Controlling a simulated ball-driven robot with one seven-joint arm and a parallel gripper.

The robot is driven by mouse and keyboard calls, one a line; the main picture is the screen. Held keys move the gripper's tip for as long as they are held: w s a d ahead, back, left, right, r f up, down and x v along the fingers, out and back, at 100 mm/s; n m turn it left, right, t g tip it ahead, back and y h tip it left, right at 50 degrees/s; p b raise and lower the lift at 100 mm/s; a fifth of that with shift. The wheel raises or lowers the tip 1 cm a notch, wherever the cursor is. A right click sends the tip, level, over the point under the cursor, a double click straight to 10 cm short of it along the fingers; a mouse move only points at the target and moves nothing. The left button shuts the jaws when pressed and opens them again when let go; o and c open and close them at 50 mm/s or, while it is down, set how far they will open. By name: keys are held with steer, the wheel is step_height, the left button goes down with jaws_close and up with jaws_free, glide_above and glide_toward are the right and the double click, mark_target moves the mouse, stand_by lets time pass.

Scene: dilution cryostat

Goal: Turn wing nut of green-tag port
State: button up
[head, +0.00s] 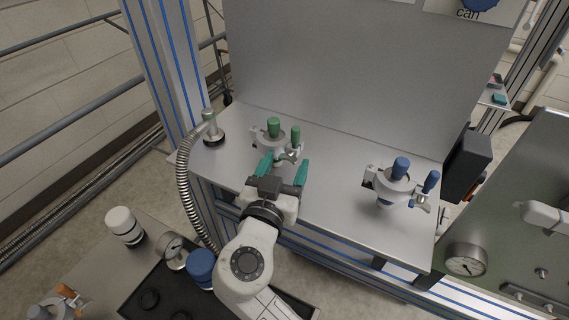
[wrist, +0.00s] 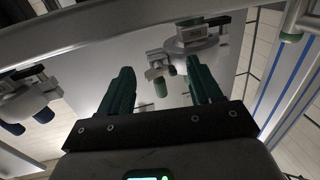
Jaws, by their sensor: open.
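The green-tag port (head: 272,137) stands on the metal shelf, with a green cap on top and a clamp around its flange. A small green-tipped piece (head: 295,134) and the silver wing nut (head: 288,155) sit on the clamp's right side. My gripper (head: 284,163) is open, its two teal fingers just in front of the wing nut. In the wrist view, the green-tag port (wrist: 192,40) is seen upside down beyond the fingers. The green-tipped piece (wrist: 161,86) and wing nut (wrist: 155,72) show in the gap between the fingers (wrist: 160,88), with no clear contact.
A blue-tag port (head: 392,184) with a similar clamp stands on the shelf (head: 335,190) to the right. A grey panel (head: 340,70) rises behind the shelf. The shelf between the ports is clear.

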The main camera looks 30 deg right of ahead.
steer(key=shift+d, duration=0.1)
steer(key=shift+c, duration=0.5)
steer(key=c, duration=0.9)
steer(key=shift+c, duration=0.2)
